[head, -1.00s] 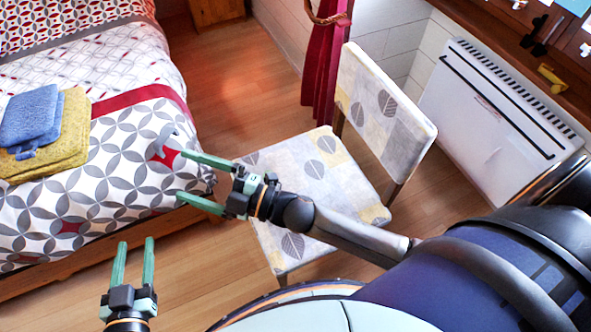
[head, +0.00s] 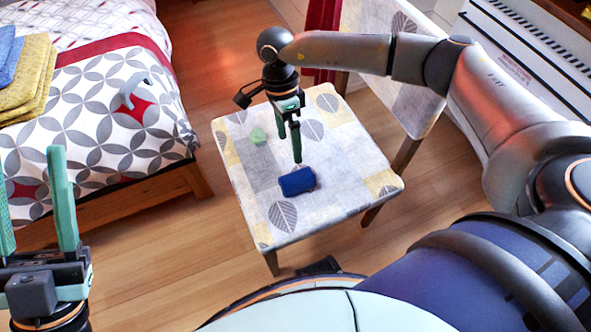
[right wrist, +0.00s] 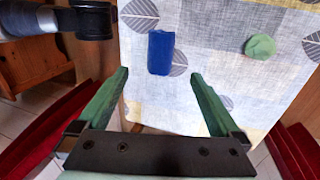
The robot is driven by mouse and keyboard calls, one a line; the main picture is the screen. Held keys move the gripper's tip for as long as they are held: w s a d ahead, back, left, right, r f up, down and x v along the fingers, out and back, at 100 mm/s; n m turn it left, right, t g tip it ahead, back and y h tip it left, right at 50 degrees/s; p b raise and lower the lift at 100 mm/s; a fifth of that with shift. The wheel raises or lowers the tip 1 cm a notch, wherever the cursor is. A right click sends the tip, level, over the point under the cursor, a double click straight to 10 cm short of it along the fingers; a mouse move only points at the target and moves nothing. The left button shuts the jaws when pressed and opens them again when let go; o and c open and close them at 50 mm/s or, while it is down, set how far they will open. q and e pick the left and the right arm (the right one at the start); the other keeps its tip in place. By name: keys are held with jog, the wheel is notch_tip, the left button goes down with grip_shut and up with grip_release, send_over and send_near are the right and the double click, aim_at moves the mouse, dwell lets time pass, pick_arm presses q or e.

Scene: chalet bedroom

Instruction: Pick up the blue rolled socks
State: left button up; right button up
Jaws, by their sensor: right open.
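The blue rolled socks (head: 297,181) lie on the patterned seat of the chair (head: 350,190). They also show in the right wrist view (right wrist: 161,52), beyond the fingertips and between their lines. My right gripper (head: 296,150) points down over the seat, just behind the socks in the head view. Its two green fingers stand wide apart in the right wrist view (right wrist: 160,78), with nothing between them. My left gripper (head: 35,170) is at the lower left, fingers pointing up, apart and empty.
A small green object (head: 257,136) lies on the seat, left of the right gripper. The bed (head: 95,110) stands at the left, with folded blue and yellow towels (head: 28,75) and a grey curved object (head: 133,88). The chair's backrest (head: 385,80) and a white heater (head: 525,70) are at the right.

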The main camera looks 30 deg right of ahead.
aim_at(294, 173)
jog(key=b+x, duration=0.1)
jog(key=x, duration=0.6)
jog(key=shift+d, duration=0.15)
jog(key=b+x, duration=0.1)
jog(key=x, duration=0.1)
jog(key=b+x, duration=0.1)
jog(key=x, duration=0.2)
jog(key=shift+w+f, duration=0.2)
pick_arm(q)
notch_tip(294, 173, down, 4)
jog(key=shift+d+r+n, duration=0.15)
jog(key=shift+r+n, duration=0.1)
jog(key=shift+n, duration=0.05)
pick_arm(e)
jog(key=shift+r, duration=0.1)
jog(key=c, duration=1.1)
